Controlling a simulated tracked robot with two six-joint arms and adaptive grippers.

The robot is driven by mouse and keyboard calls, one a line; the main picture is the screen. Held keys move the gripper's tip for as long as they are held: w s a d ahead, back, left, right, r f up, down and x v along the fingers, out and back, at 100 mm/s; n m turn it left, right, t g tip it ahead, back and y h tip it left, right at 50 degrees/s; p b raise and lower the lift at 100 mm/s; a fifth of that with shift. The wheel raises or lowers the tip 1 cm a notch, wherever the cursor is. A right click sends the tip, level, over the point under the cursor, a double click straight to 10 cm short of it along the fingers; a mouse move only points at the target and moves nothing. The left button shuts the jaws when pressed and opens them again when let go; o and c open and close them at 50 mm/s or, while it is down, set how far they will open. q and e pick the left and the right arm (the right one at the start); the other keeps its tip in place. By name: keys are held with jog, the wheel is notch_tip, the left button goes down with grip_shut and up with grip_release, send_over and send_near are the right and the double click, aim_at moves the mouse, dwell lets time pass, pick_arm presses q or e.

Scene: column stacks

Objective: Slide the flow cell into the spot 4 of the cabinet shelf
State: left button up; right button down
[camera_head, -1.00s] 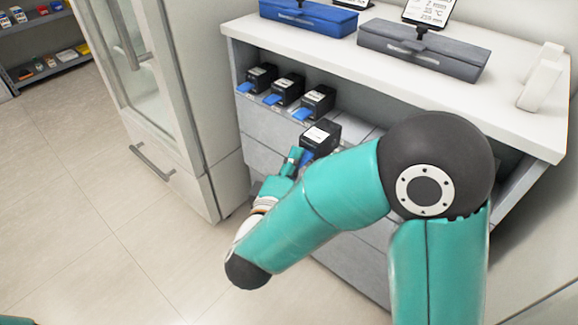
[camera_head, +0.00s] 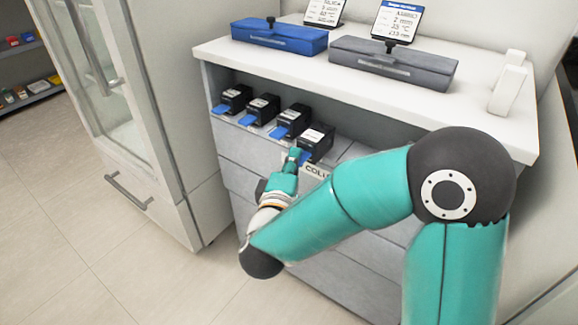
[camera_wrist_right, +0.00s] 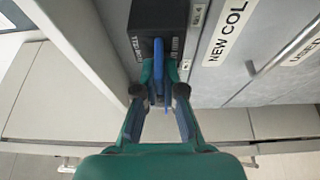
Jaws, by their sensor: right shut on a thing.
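The flow cell (camera_head: 316,141), a black box with a white label on top, is at the right end of a row of three similar black boxes on the cabinet shelf. In the right wrist view the right gripper (camera_wrist_right: 160,78) pinches the blue tab, and the flow cell (camera_wrist_right: 155,22) lies between the fingers and the shelf interior. How deep it sits is hard to tell. My left gripper is out of view.
The three other black boxes (camera_head: 264,108) with blue tabs stand to its left. A blue case (camera_head: 278,38) and a grey case (camera_head: 392,66) lie on the cabinet top. A glass-doored cabinet (camera_head: 110,110) stands left.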

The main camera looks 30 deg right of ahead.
aim_at(306, 152)
jog(key=shift+w+d+b, duration=0.2)
jog(key=shift+w+d, duration=0.1)
jog(key=shift+d, duration=0.45)
jog(key=shift+w+d+b, duration=0.15)
jog(key=shift+w+d, duration=0.2)
jog(key=shift+d, duration=0.45)
jog(key=shift+w+d+b, duration=0.2)
jog(key=shift+w+d, duration=0.1)
jog(key=shift+d, duration=0.45)
jog(key=shift+f, duration=0.35)
jog(key=c, duration=1.2)
grip_release()
jog(key=shift+a, duration=0.1)
